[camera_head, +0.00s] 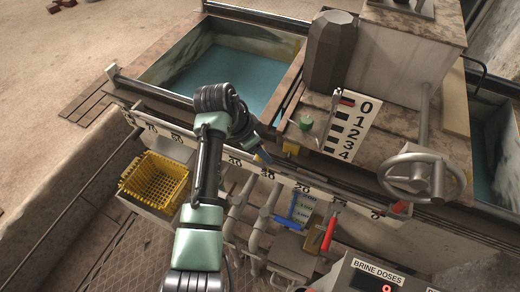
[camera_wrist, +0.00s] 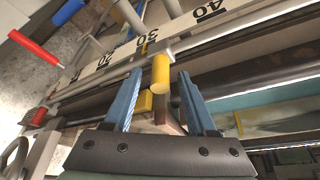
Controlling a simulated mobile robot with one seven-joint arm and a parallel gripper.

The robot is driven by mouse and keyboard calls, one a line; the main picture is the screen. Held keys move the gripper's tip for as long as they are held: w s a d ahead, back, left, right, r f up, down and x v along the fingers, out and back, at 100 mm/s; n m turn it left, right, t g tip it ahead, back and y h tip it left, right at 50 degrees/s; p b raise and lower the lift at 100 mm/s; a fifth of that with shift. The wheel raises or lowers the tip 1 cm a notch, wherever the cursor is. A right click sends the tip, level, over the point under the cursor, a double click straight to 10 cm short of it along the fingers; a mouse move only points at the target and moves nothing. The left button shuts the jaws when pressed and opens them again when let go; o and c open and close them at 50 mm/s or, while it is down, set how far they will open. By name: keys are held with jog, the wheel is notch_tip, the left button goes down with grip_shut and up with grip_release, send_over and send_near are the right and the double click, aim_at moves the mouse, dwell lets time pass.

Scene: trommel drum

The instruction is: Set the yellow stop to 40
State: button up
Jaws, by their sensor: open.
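The yellow stop (camera_wrist: 161,73) is a short upright-looking cylinder on the rail, in the middle of the wrist view. It stands near the 30 mark of the number scale (camera_wrist: 115,56), slightly toward the 40 side. My gripper (camera_wrist: 158,75) is open, with one blue finger on each side of the stop; contact is not visible. In the head view my gripper (camera_head: 263,156) is over the rail near the 30 mark, and the arm hides the stop. The 40 mark (camera_wrist: 210,10) shows at the top of the wrist view.
A yellow block (camera_head: 290,148) lies just behind the rail. Red and blue levers (camera_head: 328,232) (camera_head: 300,208) stand in front of the scale. A handwheel (camera_head: 421,176) is at the right. A yellow basket (camera_head: 155,180) is at the left, and a water tank (camera_head: 225,75) lies behind.

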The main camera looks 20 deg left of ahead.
jog(key=shift+f, duration=0.1)
grip_shut()
dwell(1.4)
